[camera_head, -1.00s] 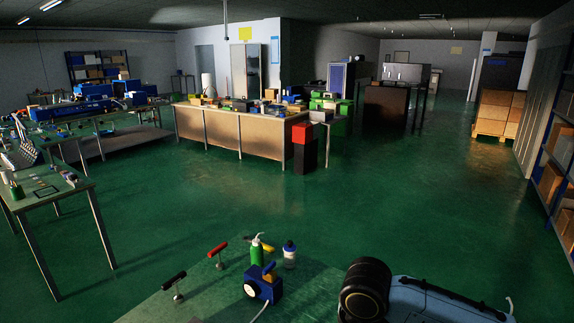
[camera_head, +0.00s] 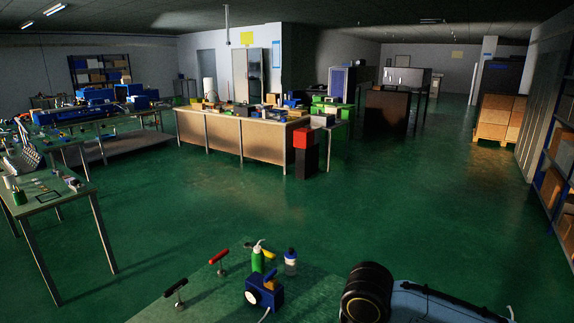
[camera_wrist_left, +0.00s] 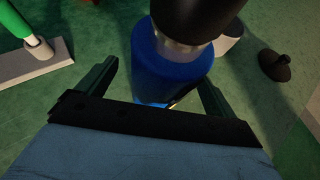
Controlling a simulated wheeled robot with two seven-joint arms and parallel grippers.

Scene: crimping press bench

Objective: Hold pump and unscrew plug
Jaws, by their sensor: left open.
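In the left wrist view, my left gripper (camera_wrist_left: 155,88) is open, its two dark fingers apart. A blue cylinder (camera_wrist_left: 170,72) lies between and beyond the fingers, with a clear band and a black cylindrical top (camera_wrist_left: 195,14). I cannot tell whether this is the pump and plug, or whether the fingers touch it. In the head view, a blue device (camera_head: 274,290) with a white round face stands on the near bench (camera_head: 215,295). My left gripper does not show there. My right arm shows at the lower right, but its gripper is out of view.
A red-handled tool (camera_head: 219,257) and a black-handled tool (camera_head: 175,287) are left. The wrist view shows a grey plate (camera_wrist_left: 35,65) and a dark knob (camera_wrist_left: 273,66). Open floor lies beyond.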

